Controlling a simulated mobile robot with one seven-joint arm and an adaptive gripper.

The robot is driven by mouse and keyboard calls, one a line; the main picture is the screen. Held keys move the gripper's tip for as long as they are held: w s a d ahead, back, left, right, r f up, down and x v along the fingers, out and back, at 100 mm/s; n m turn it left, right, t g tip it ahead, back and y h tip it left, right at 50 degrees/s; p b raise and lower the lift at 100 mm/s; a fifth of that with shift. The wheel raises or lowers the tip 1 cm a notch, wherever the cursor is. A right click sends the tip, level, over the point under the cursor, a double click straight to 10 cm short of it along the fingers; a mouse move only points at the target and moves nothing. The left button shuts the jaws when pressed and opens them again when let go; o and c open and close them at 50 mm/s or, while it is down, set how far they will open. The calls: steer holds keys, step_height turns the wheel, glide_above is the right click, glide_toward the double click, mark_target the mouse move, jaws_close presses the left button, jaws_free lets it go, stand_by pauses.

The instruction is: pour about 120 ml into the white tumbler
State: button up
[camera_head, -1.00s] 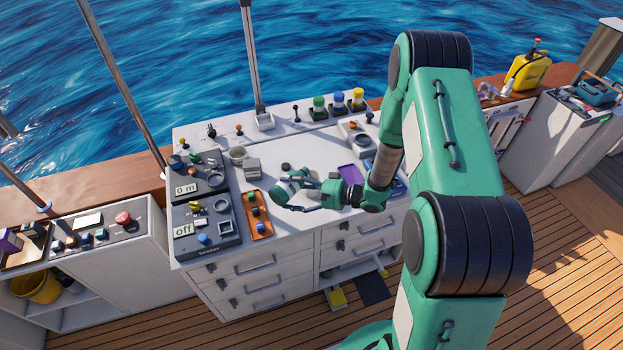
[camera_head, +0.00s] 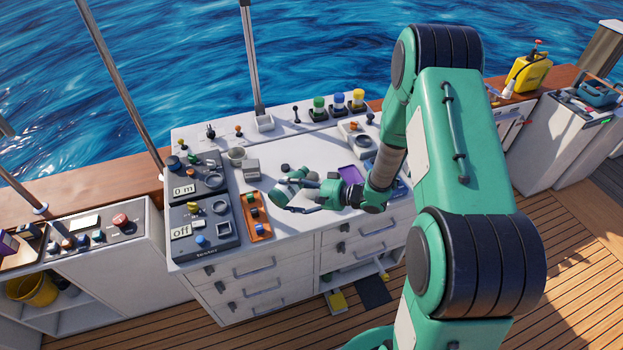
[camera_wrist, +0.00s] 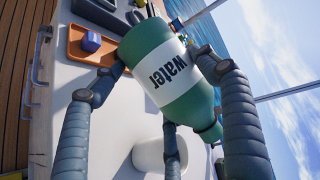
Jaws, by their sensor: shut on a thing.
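My gripper (camera_head: 290,194) is shut on a green bottle (camera_wrist: 178,85) with a white "water" label. In the wrist view the fingers sit around the bottle, which is tilted well over with its narrow neck toward the lower right. In the head view only a small green part of the bottle (camera_head: 281,196) shows at the fingers, above the white worktop. A white cylindrical thing, probably the tumbler (camera_wrist: 152,156), stands below the bottle in the wrist view, partly behind a finger. I cannot make it out in the head view. No stream of liquid is visible.
A purple tray (camera_head: 350,174) lies to the right. White worktop (camera_head: 290,240) is clear in front.

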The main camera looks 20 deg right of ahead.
mark_target(296, 193)
steer(key=shift+s+a+f+n+h+b, duration=0.15)
steer(key=shift+f+n+b, duration=0.15)
steer(key=shift+f+b, duration=0.7)
steer(key=shift+w+f+n+h+b, duration=0.15)
steer(key=shift+f+n+b, duration=0.25)
steer(key=shift+b, duration=1)
steer(key=shift+s+f, duration=0.1)
steer(key=shift+s, duration=0.05)
steer(key=shift+h, duration=0.3)
steer(key=shift+w+d+n+h+p, duration=0.3)
steer(key=shift+n+p, duration=0.1)
steer(key=shift+n, duration=0.2)
steer(key=shift+w+d+r+n+t+h, duration=0.15)
steer(key=shift+w+d+n+t+h, duration=0.1)
steer(key=shift+d+n+h, duration=0.2)
steer(key=shift+w+d+r+n+t+h, duration=0.15)
steer(key=shift+d+n+t+h, duration=0.1)
steer(key=shift+d+n+h, duration=0.15)
steer(key=f+n+h+b, duration=0.1)
steer(key=b, duration=0.2)
steer(key=f+n+t+h+b, duration=0.1)
steer(key=b, duration=0.2)
steer(key=f+n+h+b, duration=0.1)
steer(key=b, duration=0.2)
steer(key=shift+w+d+n+t, duration=0.2)
steer(key=shift+w+n+t, duration=0.05)
steer(key=shift+n+t, duration=0.1)
